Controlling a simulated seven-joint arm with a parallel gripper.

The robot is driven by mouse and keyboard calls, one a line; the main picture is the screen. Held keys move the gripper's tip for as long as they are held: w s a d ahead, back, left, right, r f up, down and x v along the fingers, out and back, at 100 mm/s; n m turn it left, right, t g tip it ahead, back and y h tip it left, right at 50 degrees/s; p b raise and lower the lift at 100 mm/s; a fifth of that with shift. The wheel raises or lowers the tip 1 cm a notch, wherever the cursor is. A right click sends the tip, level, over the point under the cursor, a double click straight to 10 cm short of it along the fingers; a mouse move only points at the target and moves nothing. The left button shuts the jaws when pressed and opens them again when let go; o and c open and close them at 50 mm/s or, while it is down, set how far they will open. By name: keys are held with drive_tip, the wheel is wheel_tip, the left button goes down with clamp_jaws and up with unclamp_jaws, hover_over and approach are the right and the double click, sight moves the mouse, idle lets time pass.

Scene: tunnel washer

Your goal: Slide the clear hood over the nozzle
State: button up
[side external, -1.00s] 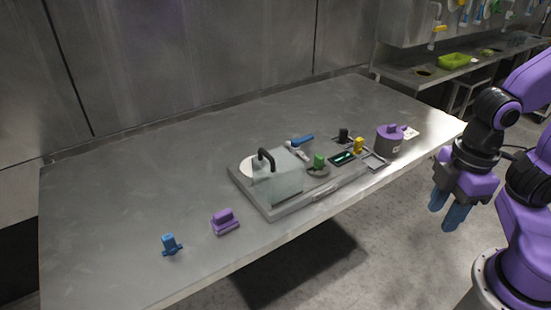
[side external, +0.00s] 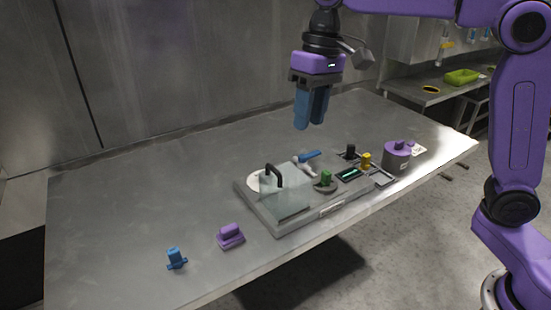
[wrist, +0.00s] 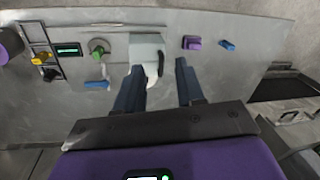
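The clear hood (side external: 284,197) is a see-through box with a black handle (side external: 273,172). It stands on the left part of a grey base unit, in front of a white round plate (side external: 254,181). In the wrist view the hood (wrist: 147,52) lies just beyond my fingertips. I cannot tell for sure which part is the nozzle; a white piece with a blue lever (side external: 309,155) sits behind the hood. My gripper (side external: 310,124) is open and empty, pointing down high above the unit. Its blue fingers also show spread apart in the wrist view (wrist: 160,72).
The grey base unit (side external: 330,211) carries a green knob (side external: 326,178), a small display (side external: 348,174), and yellow (side external: 366,160) and black (side external: 350,152) knobs. A purple canister (side external: 396,158) stands to the right. A purple block (side external: 230,236) and blue piece (side external: 176,258) sit front left. The table's left and back are clear.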

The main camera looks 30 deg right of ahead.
drive_tip(key=w+r+m, duration=0.3)
drive_tip(key=w, duration=0.4)
approach(274, 168)
drive_tip(key=f, duration=0.5)
drive_tip(key=a+f, duration=0.1)
drive_tip(key=f, duration=0.1)
drive_tip(key=shift+f, duration=0.4)
